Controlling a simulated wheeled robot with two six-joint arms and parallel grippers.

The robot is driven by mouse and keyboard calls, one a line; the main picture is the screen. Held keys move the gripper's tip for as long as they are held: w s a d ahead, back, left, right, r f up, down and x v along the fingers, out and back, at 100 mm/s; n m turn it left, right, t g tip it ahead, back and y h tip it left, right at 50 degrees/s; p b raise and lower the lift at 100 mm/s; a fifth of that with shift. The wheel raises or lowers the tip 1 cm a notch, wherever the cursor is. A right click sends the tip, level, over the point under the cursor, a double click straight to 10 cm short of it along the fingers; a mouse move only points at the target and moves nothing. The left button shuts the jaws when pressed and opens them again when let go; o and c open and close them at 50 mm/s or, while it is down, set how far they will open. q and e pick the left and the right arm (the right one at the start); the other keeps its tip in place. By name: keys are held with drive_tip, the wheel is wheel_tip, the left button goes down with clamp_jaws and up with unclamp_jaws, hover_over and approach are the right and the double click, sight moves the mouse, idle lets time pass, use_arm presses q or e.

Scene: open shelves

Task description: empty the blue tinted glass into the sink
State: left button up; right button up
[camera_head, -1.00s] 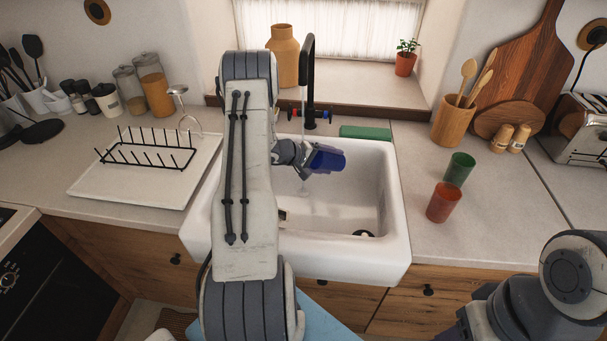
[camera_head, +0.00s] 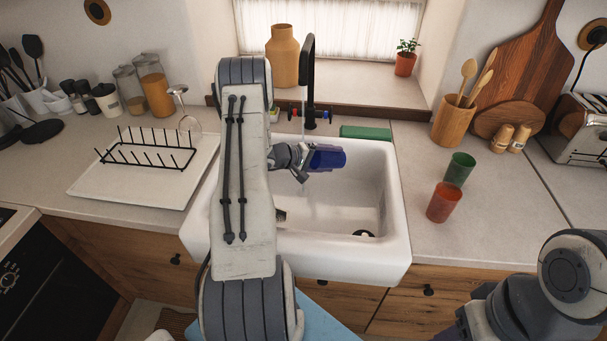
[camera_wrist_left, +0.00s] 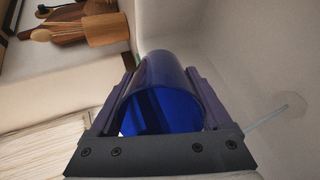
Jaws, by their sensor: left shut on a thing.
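The blue tinted glass (camera_head: 328,157) is tipped on its side over the sink basin (camera_head: 345,205), lying close to level, with one end pointing right. My left gripper (camera_head: 307,159) is shut on it. In the left wrist view the glass (camera_wrist_left: 165,72) sits between both fingers of the gripper (camera_wrist_left: 160,68). I cannot tell whether liquid remains in it. The black tap (camera_head: 308,85) stands behind the glass, with a thin pale streak beside it. My left arm hides the left part of the sink. My right gripper is out of view; only its arm shows at lower right.
A green cup (camera_head: 460,169) and a red cup (camera_head: 444,203) stand on the counter right of the sink. A dish rack (camera_head: 147,157) is at left. A green sponge (camera_head: 365,132) lies behind the basin. The basin's right side is clear.

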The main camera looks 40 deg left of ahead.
sight(322, 154)
use_arm(q)
drive_tip(key=shift+r+t+h, duration=0.25)
drive_tip(key=shift+t+h, duration=0.05)
drive_tip(key=shift+t, duration=0.2)
drive_tip(key=shift+s+a+r+t+h, duration=0.35)
drive_tip(key=shift+s+r+t, duration=0.1)
drive_tip(key=shift+s+t, duration=0.25)
idle(0.5)
drive_tip(key=shift+b, duration=0.55)
drive_tip(key=shift+s+a+r+t+h+b, duration=0.1)
drive_tip(key=shift+s+r+t+h+b, duration=0.25)
drive_tip(key=shift+t+b, duration=0.95)
drive_tip(key=shift+s+a+r+t+h+b, duration=0.1)
drive_tip(key=shift+r+t+h+b, duration=0.3)
drive_tip(key=shift+b, duration=1.85)
drive_tip(key=shift+s+a+r+t+h+b, duration=0.25)
drive_tip(key=shift+t+b, duration=0.35)
drive_tip(key=shift+b, duration=0.75)
drive_tip(key=shift+s+r+t+h+b, duration=0.35)
drive_tip(key=shift+t+b, duration=0.25)
drive_tip(key=shift+b, duration=0.7)
drive_tip(key=shift+s+a+r+t+h+b, duration=0.25)
drive_tip(key=shift+t+b, duration=0.35)
drive_tip(key=shift+b, duration=0.75)
